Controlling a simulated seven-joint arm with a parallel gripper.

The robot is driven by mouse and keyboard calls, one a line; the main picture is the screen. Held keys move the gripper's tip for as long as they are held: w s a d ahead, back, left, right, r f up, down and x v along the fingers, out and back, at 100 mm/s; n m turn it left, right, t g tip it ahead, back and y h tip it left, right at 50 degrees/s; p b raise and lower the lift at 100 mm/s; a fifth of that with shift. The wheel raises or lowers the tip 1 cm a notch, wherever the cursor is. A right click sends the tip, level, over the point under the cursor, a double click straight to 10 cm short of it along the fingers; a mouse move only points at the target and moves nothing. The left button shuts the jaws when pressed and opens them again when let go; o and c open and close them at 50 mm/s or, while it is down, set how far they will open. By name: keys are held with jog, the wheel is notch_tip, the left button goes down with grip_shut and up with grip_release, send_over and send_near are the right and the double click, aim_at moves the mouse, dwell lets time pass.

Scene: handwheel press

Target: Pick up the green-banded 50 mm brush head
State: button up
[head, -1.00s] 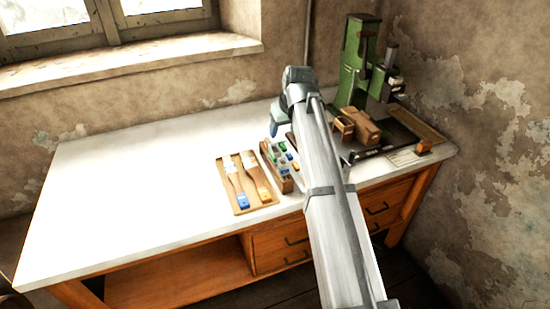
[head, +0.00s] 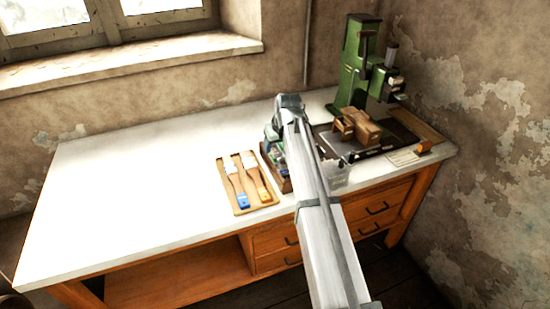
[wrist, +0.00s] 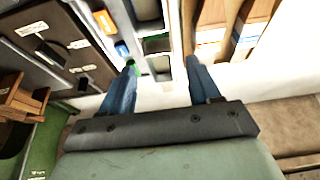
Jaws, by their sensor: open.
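A compartment box (head: 285,185) stands on the bench, mostly hidden behind my arm in the head view. In the wrist view its divided tray (wrist: 175,40) lies under my gripper (wrist: 160,70), with small parts of orange, blue and green colour along its left side. A small green patch (wrist: 131,63) beside my left fingertip may be the green-banded brush head; most of it is hidden, and its size cannot be read. My gripper is open, its two blue fingers apart with nothing held between them. Whether the fingers are above or inside the box cannot be told.
A tan tray (head: 241,209) with two brushes lies left of the box. The green press (head: 356,60), with brown wooden blocks (head: 357,126) at its base, stands to the right. A translucent bin (head: 336,176) is just right of my arm. The bench's left side is clear.

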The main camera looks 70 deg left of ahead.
aim_at(275, 150)
jog(key=x, duration=0.3)
jog(key=shift+a, duration=0.2)
jog(key=shift+c, duration=0.2)
jog(key=c, duration=1)
